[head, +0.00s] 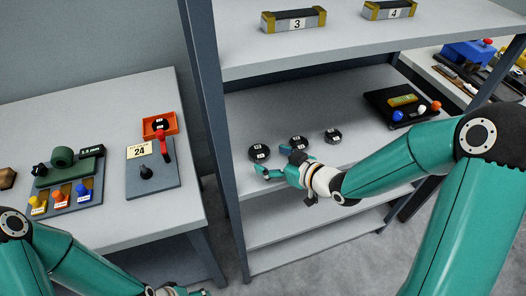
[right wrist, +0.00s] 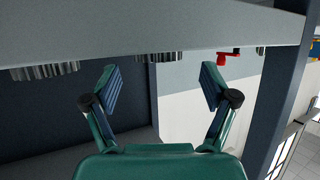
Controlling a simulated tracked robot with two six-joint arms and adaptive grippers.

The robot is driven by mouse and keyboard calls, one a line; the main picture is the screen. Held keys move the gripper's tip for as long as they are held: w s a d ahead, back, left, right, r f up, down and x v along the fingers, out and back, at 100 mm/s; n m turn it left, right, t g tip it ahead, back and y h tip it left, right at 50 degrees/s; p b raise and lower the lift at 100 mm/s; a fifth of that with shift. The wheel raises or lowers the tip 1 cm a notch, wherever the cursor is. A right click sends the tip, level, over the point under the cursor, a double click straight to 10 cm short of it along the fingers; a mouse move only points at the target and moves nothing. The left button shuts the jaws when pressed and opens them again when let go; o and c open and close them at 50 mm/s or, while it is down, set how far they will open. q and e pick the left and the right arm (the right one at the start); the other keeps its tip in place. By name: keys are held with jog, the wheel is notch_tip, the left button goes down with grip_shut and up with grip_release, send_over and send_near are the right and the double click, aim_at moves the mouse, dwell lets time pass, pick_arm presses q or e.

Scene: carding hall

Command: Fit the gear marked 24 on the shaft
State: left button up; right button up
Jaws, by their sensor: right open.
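Three dark gears with small white labels lie on the middle shelf in the head view: a left one (head: 259,153), a middle one (head: 298,143) and a right one (head: 333,135). Their numbers are too small to read. My right gripper (head: 275,162) is open and empty, just in front of the left and middle gears. The right wrist view shows its spread fingers (right wrist: 160,80) and two toothed gear edges. A short black shaft (head: 146,172) stands on a grey plate (head: 168,181) on the left table, by a card marked 24 (head: 140,151). My left gripper (head: 190,292) is mostly cut off at the bottom edge.
A red lever (head: 164,147) and an orange tray (head: 172,117) are beside the card. A rack with coloured knobs (head: 62,197) stands further left. The upper shelf (head: 345,36) and a dark upright (head: 208,100) border the gears. A black tray (head: 378,100) is at right.

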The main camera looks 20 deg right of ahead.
aim_at(257, 150)
jog(key=x, duration=0.3)
jog(key=p+x, duration=0.1)
jog(key=shift+w+r, duration=0.15)
jog(key=shift+w, duration=0.25)
jog(key=c, duration=1.3)
jog(key=shift+c, duration=0.3)
jog(key=shift+r, duration=0.1)
